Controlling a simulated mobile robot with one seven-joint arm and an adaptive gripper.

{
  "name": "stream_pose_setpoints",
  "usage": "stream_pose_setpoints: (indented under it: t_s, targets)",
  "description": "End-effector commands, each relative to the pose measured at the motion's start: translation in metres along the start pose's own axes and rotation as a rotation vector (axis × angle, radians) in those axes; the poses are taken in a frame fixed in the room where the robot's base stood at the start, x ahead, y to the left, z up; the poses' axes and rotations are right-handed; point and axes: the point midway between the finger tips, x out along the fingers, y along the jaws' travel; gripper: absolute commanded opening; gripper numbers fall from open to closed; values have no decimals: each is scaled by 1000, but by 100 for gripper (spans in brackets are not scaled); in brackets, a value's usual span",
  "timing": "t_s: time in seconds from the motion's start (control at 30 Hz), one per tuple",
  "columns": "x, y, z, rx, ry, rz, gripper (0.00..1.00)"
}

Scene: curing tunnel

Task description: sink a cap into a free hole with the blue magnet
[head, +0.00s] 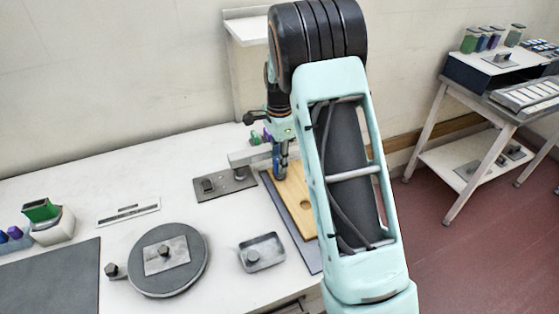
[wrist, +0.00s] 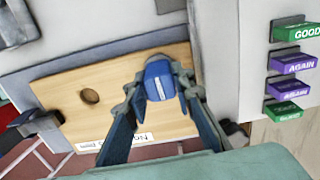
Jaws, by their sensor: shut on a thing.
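My gripper (wrist: 162,88) is shut on the blue magnet (wrist: 157,78), which stands out between the fingertips over the wooden board. In the head view my gripper (head: 280,168) is over the far end of the wooden board (head: 288,195), partly hidden by my arm. The board (wrist: 60,88) shows one round dark hole (wrist: 90,95), left of the magnet in the wrist view and apart from it. I cannot tell whether the magnet touches the board or whether a cap is under it. No loose cap can be made out.
A grey fixture plate (head: 222,184) stands left of the board. A small metal tray (head: 262,252) and a round dark turntable (head: 168,260) are nearer. Green and purple tags (wrist: 292,62) line the right in the wrist view. A side table (head: 490,100) stands at right.

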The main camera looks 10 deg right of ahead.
Motion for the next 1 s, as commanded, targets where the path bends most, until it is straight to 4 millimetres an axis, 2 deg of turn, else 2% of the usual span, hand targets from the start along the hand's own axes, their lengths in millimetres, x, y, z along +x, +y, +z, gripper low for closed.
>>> stream_pose_setpoints:
  t_s: [1.0]
  targets:
    - [9, 0, 0, 0, 0, 0, 0]
